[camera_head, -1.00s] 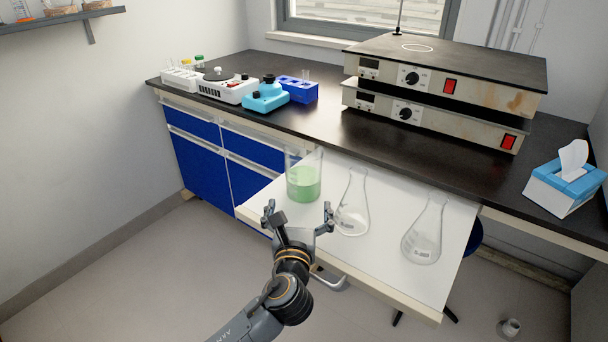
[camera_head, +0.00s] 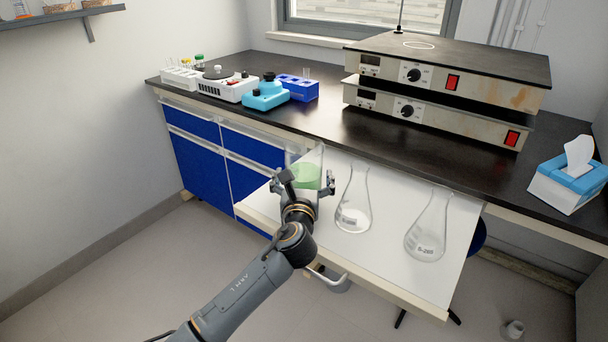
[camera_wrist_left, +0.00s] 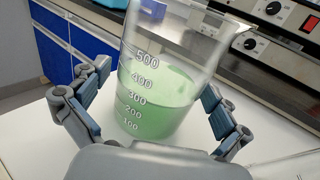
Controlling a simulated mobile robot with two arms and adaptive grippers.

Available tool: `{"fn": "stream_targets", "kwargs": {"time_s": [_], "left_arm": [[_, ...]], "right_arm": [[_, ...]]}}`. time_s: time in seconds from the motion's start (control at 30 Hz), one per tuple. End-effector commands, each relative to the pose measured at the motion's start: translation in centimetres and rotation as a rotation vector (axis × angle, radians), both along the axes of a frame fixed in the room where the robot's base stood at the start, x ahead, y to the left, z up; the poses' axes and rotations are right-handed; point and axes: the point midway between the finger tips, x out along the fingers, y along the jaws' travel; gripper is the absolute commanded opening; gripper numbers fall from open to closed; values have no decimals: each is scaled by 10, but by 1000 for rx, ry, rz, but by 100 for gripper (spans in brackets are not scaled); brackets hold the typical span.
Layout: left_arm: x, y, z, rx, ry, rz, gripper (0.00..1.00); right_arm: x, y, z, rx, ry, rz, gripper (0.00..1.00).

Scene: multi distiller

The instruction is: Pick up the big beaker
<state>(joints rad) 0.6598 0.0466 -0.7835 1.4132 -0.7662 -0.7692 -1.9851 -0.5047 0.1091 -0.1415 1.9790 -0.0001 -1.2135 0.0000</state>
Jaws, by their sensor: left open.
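The big beaker (camera_head: 308,174) is clear glass with green liquid and stands on the white pull-out board (camera_head: 388,266). In the left wrist view the beaker (camera_wrist_left: 160,95) fills the middle, with white volume marks up to 500. My left gripper (camera_head: 304,184) is open, with its fingers on either side of the beaker. In the left wrist view the left gripper (camera_wrist_left: 153,112) shows a gap beside the beaker at both fingers. The gripper hides the beaker's lower part in the head view. My right gripper is not in view.
Two conical flasks, a nearer one (camera_head: 353,205) and another (camera_head: 428,232), stand to the right of the beaker. Stacked hotplate units (camera_head: 440,85), a blue device (camera_head: 265,95) and a tissue box (camera_head: 565,185) are on the black bench behind.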

Motion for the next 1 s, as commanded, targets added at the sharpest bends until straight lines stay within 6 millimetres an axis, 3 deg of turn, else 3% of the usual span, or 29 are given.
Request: {"fn": "stream_targets", "kwargs": {"time_s": [0.1,0.43,1.0], "left_arm": [[0,0,0,0,0,0,96],[0,0,0,1,0,0,29],[0,0,13,0,-6,1,27]], "right_arm": [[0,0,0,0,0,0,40],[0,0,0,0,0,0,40],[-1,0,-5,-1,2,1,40]]}}
